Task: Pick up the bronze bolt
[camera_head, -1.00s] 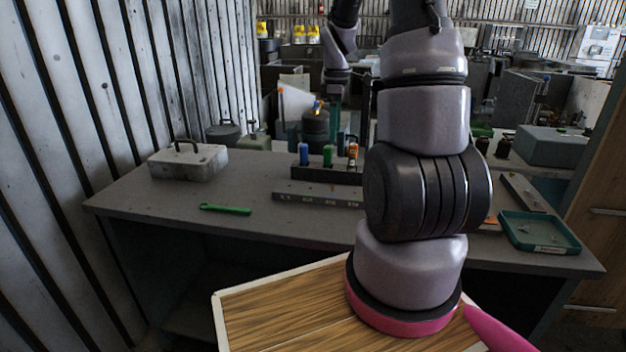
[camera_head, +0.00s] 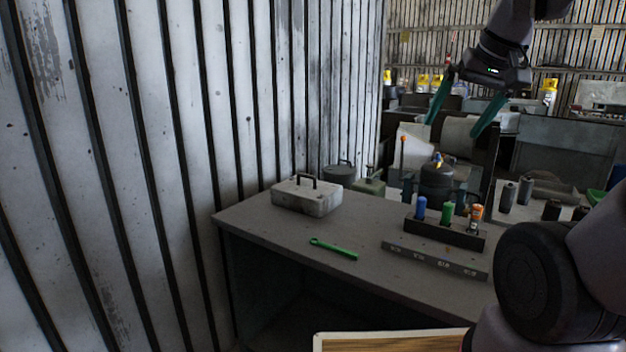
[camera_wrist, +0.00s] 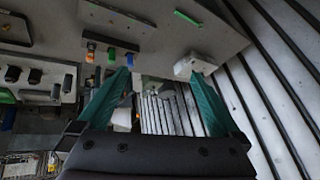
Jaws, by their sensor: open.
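I cannot make out a bronze bolt for certain in either view. My gripper (camera_head: 453,128) is raised above and behind the workbench, with its two teal fingers spread and nothing between them. The wrist view also shows the open, empty fingers (camera_wrist: 160,76). A black holder (camera_head: 462,238) on the bench carries a blue piece (camera_head: 421,208), a green piece (camera_head: 447,212) and an orange-topped piece (camera_head: 475,217). A grey labelled strip (camera_head: 433,258) lies in front of it. My gripper is well apart from these things.
The grey bench (camera_head: 290,233) also bears a pale toolbox (camera_head: 306,196) and a green wrench (camera_head: 333,248). A dark round housing (camera_head: 437,184) stands behind the holder. A corrugated wall (camera_head: 180,150) closes the left side. The bench between toolbox and wrench is bare.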

